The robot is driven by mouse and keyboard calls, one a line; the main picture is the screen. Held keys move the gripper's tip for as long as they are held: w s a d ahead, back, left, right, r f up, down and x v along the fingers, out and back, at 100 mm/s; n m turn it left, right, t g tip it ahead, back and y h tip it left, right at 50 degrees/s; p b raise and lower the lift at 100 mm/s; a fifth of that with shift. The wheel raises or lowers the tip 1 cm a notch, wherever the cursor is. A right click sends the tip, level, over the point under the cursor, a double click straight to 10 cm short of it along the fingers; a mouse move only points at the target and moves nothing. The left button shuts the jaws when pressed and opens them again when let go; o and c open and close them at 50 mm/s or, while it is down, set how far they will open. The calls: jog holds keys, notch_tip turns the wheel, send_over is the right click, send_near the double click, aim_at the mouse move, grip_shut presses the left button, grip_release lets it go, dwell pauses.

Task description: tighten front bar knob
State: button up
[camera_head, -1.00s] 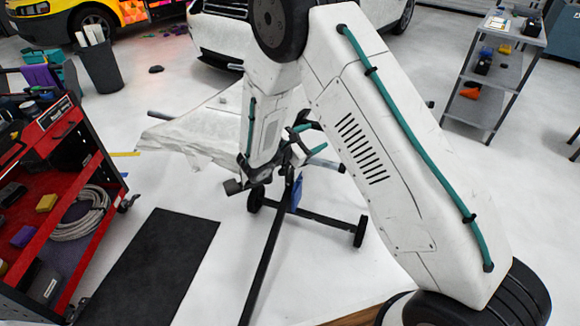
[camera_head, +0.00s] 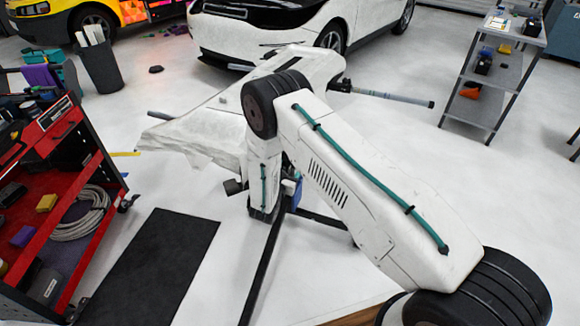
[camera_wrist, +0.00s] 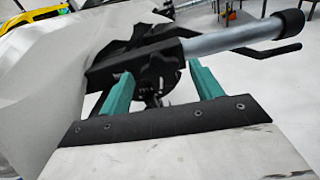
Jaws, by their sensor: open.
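In the wrist view, my gripper (camera_wrist: 162,84) is open, with its two teal fingers apart. A black clamp with a rounded, knob-like part (camera_wrist: 148,72) lies just beyond and between the fingertips. I cannot tell whether the fingers touch it. A grey bar (camera_wrist: 235,38) with a black end cap runs from the clamp to the upper right. In the head view, a grey bar (camera_head: 395,97) sticks out to the right of the stand. My arm hides the gripper and the knob there.
A red tool cart (camera_head: 50,140) and black mat (camera_head: 150,265) are at the left, a grey shelf (camera_head: 490,75) at the right. A white car (camera_head: 235,40) stands behind.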

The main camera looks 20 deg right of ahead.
jog(key=shift+w+d, duration=0.4)
jog(key=shift+w, duration=0.1)
jog(key=c, duration=1)
